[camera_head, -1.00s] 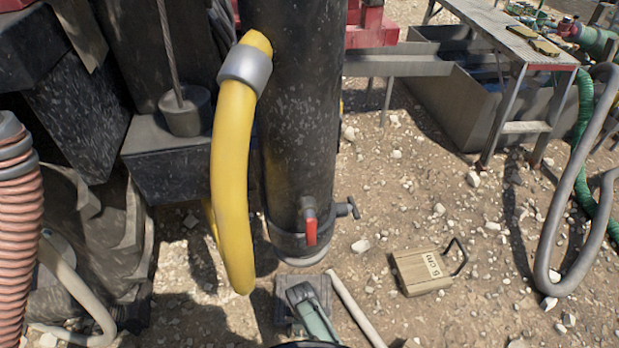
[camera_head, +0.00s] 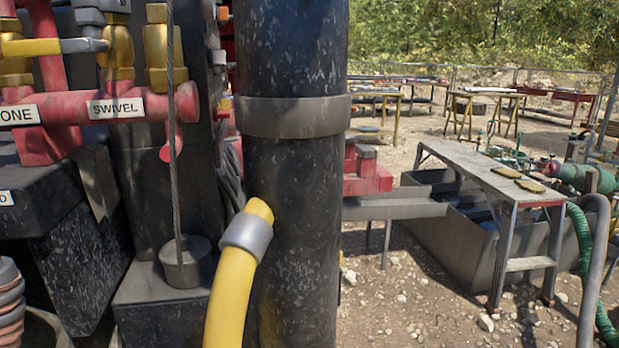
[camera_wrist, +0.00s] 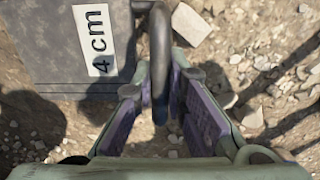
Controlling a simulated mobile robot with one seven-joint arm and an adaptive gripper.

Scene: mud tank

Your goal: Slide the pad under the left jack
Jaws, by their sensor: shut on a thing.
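In the wrist view, my gripper (camera_wrist: 163,112) is shut on the dark curved handle (camera_wrist: 159,60) of a flat grey pad (camera_wrist: 50,50). The pad carries a white label reading "4 cm" and lies at the upper left. I cannot tell whether it rests on the ground or hangs just above it. In the head view, a thick black column (camera_head: 293,190) with a grey collar stands in the middle. I cannot tell whether it is the left jack. Its foot is below the picture, and my gripper is not in that view.
A yellow hose (camera_head: 228,290) runs down the column's left side. Red pipework (camera_head: 140,105) labelled "SWIVEL" is at the left. A metal table (camera_head: 490,180) stands beside a grey tank (camera_head: 440,240) at the right. Stony ground (camera_wrist: 250,60) lies around my gripper.

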